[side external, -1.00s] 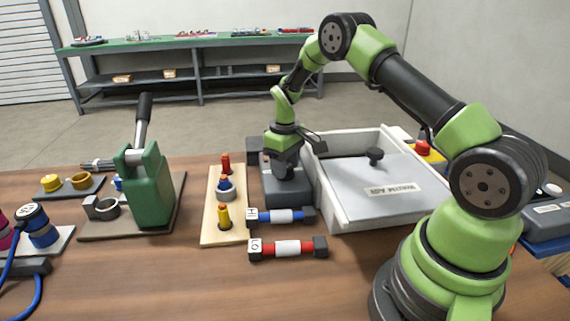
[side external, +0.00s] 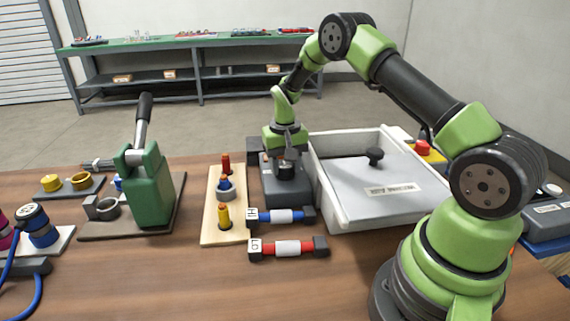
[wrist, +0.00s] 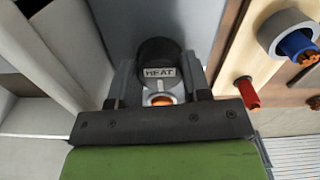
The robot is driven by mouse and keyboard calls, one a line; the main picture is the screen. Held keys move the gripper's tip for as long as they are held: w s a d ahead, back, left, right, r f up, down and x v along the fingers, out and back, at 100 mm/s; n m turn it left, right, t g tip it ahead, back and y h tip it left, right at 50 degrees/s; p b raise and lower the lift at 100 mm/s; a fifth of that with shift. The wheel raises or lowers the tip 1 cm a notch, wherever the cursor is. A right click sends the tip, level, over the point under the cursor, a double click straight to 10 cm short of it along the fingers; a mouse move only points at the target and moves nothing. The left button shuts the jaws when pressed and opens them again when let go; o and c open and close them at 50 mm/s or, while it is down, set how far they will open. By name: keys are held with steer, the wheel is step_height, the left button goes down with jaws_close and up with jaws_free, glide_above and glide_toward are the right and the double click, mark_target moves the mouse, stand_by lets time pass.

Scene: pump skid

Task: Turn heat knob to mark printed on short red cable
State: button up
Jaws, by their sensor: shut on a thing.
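The heat unit (side external: 290,197) is a dark grey box between the wooden peg board and the white-walled tray. My gripper (side external: 287,165) points down over it and is shut on the knob, which is mostly hidden in the side view. In the wrist view my fingers (wrist: 160,82) stand either side of a dark round part (wrist: 158,48) with a HEAT label (wrist: 160,72). A light line and an orange spot (wrist: 162,100) show below the label. The short red cable (side external: 270,250) with a white middle band lies in front. Its white end tag (side external: 256,246) bears a mark too small to read surely.
A blue cable (side external: 264,216) lies just behind the red one. The peg board (side external: 211,232) stands close left, the tray (side external: 324,192) with a knobbed grey lid close right. A green lever press (side external: 152,190) is farther left.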

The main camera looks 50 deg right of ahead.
mark_target(285, 165)
stand_by(0.4)
steer(key=o, duration=0.9)
steer(key=shift+r, duration=0.1)
step_height(285, 165, up, 10)
steer(key=shift+f, duration=0.1)
